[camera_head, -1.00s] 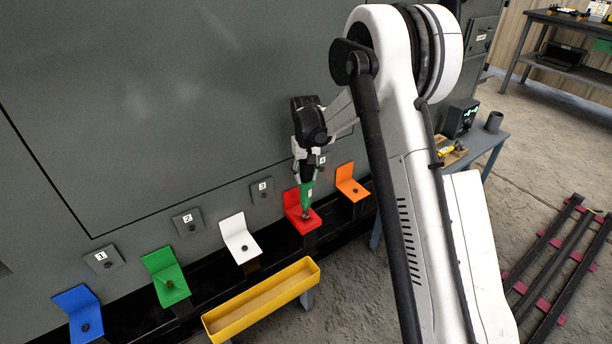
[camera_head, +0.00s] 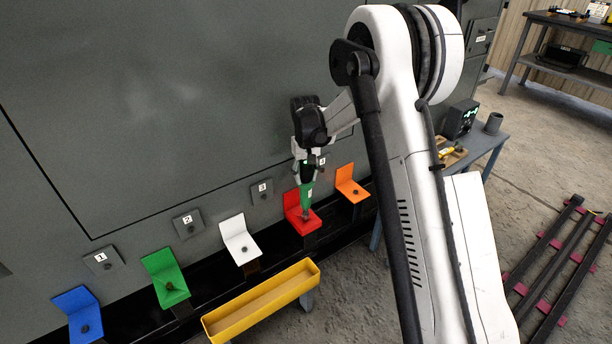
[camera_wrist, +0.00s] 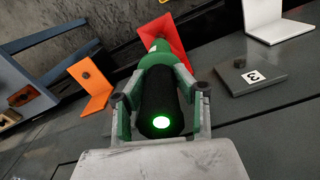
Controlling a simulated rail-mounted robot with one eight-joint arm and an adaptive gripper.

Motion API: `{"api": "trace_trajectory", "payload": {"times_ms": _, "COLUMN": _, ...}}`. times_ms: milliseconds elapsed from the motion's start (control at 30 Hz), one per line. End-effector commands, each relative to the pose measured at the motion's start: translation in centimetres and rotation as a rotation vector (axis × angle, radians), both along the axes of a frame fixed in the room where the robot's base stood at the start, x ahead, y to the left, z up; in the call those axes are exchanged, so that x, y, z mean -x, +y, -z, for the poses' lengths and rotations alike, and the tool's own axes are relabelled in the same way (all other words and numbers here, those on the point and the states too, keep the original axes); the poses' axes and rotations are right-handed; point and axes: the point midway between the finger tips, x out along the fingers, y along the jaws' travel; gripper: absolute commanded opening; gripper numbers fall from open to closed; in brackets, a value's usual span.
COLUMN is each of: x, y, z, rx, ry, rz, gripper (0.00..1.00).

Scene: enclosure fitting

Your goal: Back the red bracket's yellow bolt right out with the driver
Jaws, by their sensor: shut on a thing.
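The red bracket (camera_head: 294,207) stands on the dark rail against the grey enclosure, between the white and orange brackets. My gripper (camera_head: 305,178) is shut on the green and black driver (camera_head: 308,196), which points down onto the bracket's flat foot. In the wrist view the driver (camera_wrist: 161,100) lies between both fingers, with a green light glowing on its end. The red bracket (camera_wrist: 165,33) shows beyond it. The driver hides the bolt, so I cannot see the yellow bolt or whether the tip touches it.
Blue (camera_head: 78,310), green (camera_head: 166,275), white (camera_head: 240,238) and orange (camera_head: 350,184) brackets line the rail. A yellow tray (camera_head: 262,298) sits in front. A side table (camera_head: 484,142) stands at right. Numbered plates (camera_head: 188,223) are on the enclosure face.

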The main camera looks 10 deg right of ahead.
Motion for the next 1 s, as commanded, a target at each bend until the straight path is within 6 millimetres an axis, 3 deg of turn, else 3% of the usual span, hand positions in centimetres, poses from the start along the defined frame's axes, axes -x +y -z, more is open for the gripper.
{"api": "trace_trajectory", "payload": {"times_ms": 33, "x": 0.0, "y": 0.0, "z": 0.6, "rx": 0.0, "ry": 0.0, "rz": 0.0, "gripper": 0.0}}
{"api": "trace_trajectory", "payload": {"times_ms": 1000, "x": 0.0, "y": 0.0, "z": -1.2, "rx": 0.0, "ry": -0.001, "rz": 0.0, "gripper": 0.0}}
